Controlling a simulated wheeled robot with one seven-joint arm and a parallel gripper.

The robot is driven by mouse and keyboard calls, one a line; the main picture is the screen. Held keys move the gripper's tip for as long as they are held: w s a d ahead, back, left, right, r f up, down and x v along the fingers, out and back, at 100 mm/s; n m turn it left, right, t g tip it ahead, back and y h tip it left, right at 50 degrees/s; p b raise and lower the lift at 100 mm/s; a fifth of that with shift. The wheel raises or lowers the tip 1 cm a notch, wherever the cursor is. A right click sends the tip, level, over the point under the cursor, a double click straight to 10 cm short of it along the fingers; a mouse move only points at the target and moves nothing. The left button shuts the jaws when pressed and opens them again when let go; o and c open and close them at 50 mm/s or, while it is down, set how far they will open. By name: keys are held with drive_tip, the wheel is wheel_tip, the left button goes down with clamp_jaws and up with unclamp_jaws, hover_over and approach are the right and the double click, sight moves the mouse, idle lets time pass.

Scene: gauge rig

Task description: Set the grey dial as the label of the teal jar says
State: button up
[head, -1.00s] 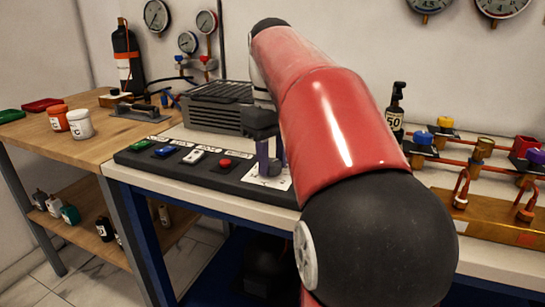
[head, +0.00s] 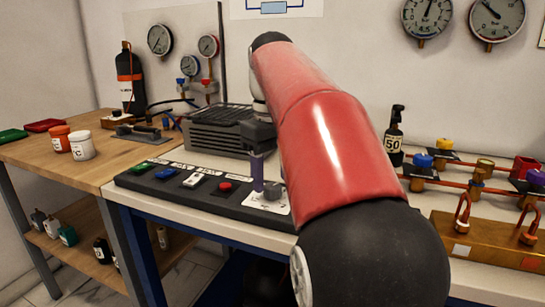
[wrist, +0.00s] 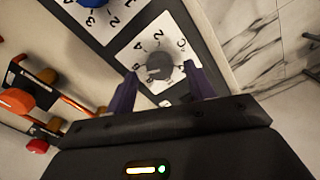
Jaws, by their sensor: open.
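The grey dial (head: 272,190) sits on a white numbered plate at the right end of the black panel. In the wrist view the dial (wrist: 160,66) lies between and beyond my open fingers, with nothing gripped; its exact pointer setting is too small to tell. My gripper (wrist: 160,77) is over the panel; in the head view a purple finger (head: 257,172) stands just left of the dial, and my arm hides part of the area. The teal jar (head: 68,236) stands on the lower shelf of the wooden bench at left; its label is too small to read.
The black panel (head: 145,181) also carries green, blue and white switches and a red button (head: 225,186). A blue dial (wrist: 90,2) shows beside the grey one. A grey ribbed box (head: 215,140) stands behind. Pipes with valves (head: 480,165) lie at right.

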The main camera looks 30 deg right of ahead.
sight(272, 186)
wheel_tip(272, 186, up, 6)
drive_tip(key=shift+f, duration=0.1)
idle(0.7)
